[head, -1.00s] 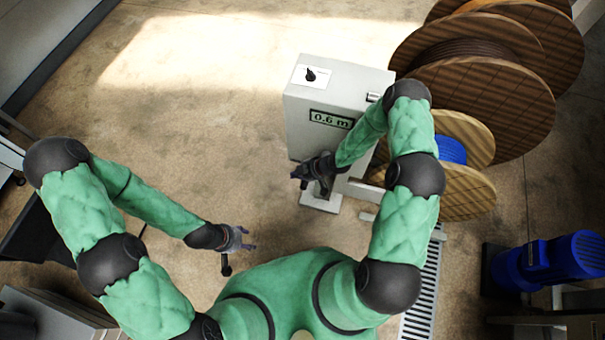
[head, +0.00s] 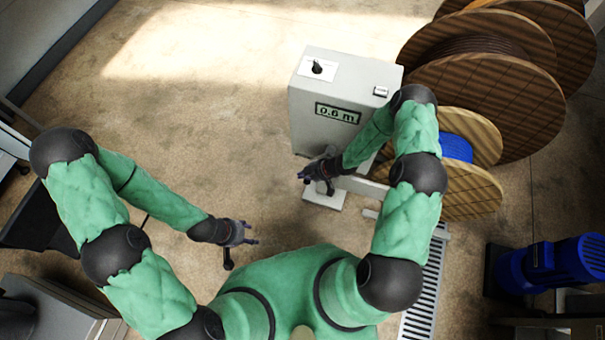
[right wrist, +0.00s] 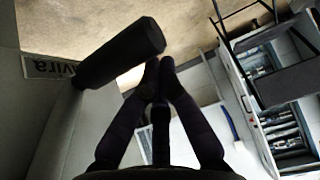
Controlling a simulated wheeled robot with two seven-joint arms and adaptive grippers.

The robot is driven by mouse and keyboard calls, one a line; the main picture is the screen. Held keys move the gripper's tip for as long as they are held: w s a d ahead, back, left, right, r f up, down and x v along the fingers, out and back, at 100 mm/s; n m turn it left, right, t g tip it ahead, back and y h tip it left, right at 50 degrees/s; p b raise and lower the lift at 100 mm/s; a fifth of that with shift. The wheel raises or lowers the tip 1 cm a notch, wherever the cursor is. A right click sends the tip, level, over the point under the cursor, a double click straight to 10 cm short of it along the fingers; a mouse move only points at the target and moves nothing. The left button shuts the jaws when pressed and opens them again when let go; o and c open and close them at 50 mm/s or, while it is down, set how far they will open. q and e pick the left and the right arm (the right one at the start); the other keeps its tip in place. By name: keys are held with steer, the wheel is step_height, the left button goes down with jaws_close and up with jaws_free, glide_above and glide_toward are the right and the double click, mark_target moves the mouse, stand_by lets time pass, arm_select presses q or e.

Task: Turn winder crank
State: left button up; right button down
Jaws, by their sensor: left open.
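The winder is a pale grey cabinet (head: 305,108) with a display (head: 337,113) reading 0.6 m and a black knob (head: 317,67) on top. In the right wrist view a thick black cylindrical handle (right wrist: 120,55), apparently the crank's grip, stands out beside the grey cabinet wall. My right gripper (head: 303,174) is in front of the cabinet's lower part. In its wrist view the fingertips (right wrist: 159,66) come together, just below the handle's free end, with the handle not between them. My left gripper (head: 253,234) is open and empty above the floor, left of the cabinet.
Large wooden cable reels (head: 490,105) stand right of the cabinet, one holding blue cable (head: 456,148). A blue motor (head: 565,262) is at the lower right, near a floor grate (head: 424,290). The floor left of the cabinet is clear.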

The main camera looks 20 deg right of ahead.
steer(key=shift+s+d+f+h, duration=0.15)
steer(key=shift+d+f+h, duration=0.05)
steer(key=shift+f+h, duration=0.2)
steer(key=shift+s+d+f+g+b, duration=0.3)
steer(key=shift+s+d+f+b, duration=0.1)
steer(key=shift+b, duration=0.1)
steer(key=shift+w, duration=0.1)
